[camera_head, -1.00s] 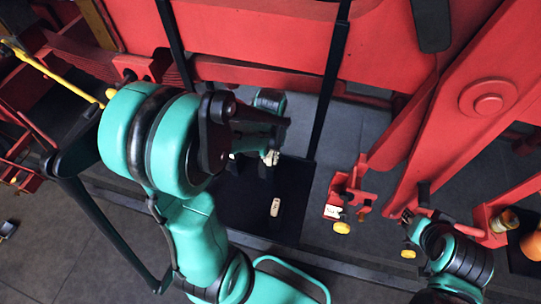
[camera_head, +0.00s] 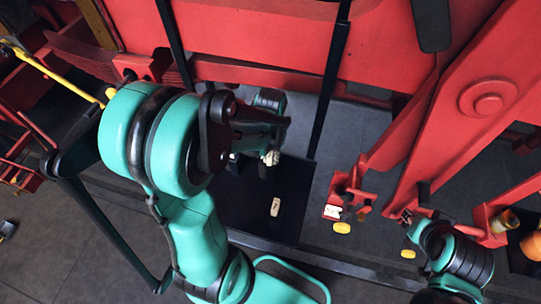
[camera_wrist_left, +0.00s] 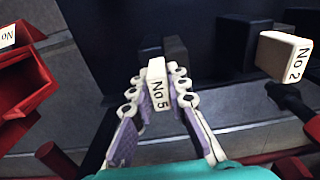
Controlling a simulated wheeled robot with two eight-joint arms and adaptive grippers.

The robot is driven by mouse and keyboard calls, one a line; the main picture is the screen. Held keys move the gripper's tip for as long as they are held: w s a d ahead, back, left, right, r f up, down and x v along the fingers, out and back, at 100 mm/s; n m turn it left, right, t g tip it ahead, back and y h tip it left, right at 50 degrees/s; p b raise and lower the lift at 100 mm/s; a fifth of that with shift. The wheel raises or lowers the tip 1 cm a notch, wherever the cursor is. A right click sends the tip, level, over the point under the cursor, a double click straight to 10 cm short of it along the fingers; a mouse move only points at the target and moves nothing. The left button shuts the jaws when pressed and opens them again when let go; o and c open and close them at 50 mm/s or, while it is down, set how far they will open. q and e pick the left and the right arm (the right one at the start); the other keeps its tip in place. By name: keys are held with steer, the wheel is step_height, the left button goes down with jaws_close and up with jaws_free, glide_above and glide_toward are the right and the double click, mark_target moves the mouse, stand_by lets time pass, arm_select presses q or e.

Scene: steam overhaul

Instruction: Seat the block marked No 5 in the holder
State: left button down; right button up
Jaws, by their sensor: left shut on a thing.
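My left gripper (camera_head: 270,158) is above the dark mat in the head view. In the left wrist view, the gripper (camera_wrist_left: 158,80) is shut on the white block marked No 5 (camera_wrist_left: 157,88), with a pale finger on each side and its label facing the camera. In the head view, a red bracket (camera_head: 346,185), which may be the holder, stands right of the mat with a white label (camera_head: 332,212) too small to read. A red open part (camera_wrist_left: 25,85) shows at the left of the wrist view. My right gripper (camera_head: 418,212) is small and partly hidden at the lower right.
A white block marked No 2 (camera_wrist_left: 284,56) is at the right of the wrist view. A pale block (camera_head: 275,207) lies on the dark mat (camera_head: 235,205). Yellow knobs (camera_head: 342,227) are beside the bracket. Large red beams (camera_head: 265,75) border the far side.

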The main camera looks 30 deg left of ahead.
arm_select(q)
steer(key=shift+r, duration=0.1)
arm_select(e)
steer(key=shift+r, duration=0.1)
